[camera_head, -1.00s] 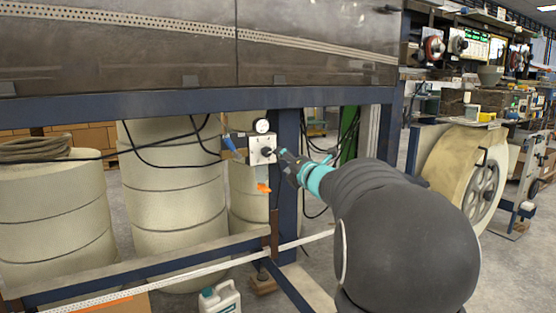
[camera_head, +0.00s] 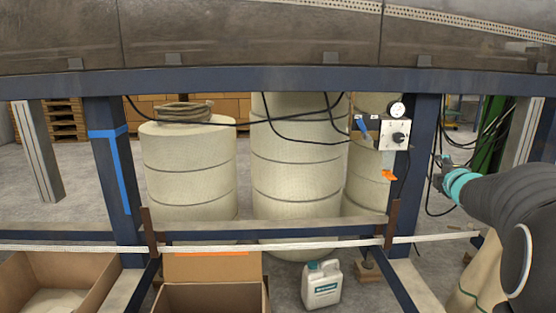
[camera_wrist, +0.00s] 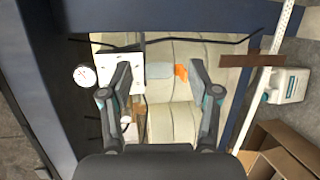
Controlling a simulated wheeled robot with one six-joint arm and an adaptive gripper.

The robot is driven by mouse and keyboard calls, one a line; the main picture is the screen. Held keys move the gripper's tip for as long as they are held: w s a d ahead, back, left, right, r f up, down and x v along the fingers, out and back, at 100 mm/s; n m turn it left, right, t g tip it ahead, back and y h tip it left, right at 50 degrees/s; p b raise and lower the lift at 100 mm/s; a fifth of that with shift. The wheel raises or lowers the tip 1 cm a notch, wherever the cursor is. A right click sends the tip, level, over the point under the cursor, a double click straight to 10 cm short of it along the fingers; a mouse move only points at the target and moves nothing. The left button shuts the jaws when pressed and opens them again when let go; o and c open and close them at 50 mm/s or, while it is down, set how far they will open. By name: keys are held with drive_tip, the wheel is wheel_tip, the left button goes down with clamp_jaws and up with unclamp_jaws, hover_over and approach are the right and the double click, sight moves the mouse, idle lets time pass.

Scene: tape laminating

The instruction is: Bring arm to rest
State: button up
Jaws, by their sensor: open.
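My gripper (camera_head: 444,168) is at the right of the head view, beside the blue post and right of the white control box. In the wrist view my gripper (camera_wrist: 160,78) has its two fingers spread wide with nothing between them. The control box (camera_head: 388,134) has a dark knob and a round gauge (camera_head: 397,109) on top. The box (camera_wrist: 122,72) and the gauge (camera_wrist: 85,76) also show in the wrist view, beyond the left finger. An orange tag (camera_head: 389,175) hangs below the box. My dark arm comes in from the right edge of the head view.
A blue frame beam (camera_head: 250,81) spans the machine, with a post (camera_head: 424,150) near my gripper. Cream drums (camera_head: 290,180) stand behind. Black cables hang around the post. A white jug (camera_head: 321,286) and open cardboard boxes (camera_head: 60,275) are low in front.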

drive_tip(key=s+d+f+m+g+h, duration=0.2)
drive_tip(key=s+f+m+g, duration=0.2)
drive_tip(key=s+f+m, duration=0.25)
drive_tip(key=s+a+f+m+g, duration=0.55)
drive_tip(key=s+a+m, duration=0.2)
drive_tip(key=s, duration=0.25)
drive_tip(key=s+a+f+m+y+p, duration=0.1)
drive_tip(key=s+a+y, duration=0.4)
drive_tip(key=s+a, duration=1.4)
drive_tip(key=a+m, duration=0.1)
drive_tip(key=a, duration=0.3)
drive_tip(key=shift+s+a+f+y, duration=0.2)
drive_tip(key=shift+s+a+y, duration=0.05)
drive_tip(key=shift+s+y, duration=0.15)
drive_tip(key=shift+g, duration=0.25)
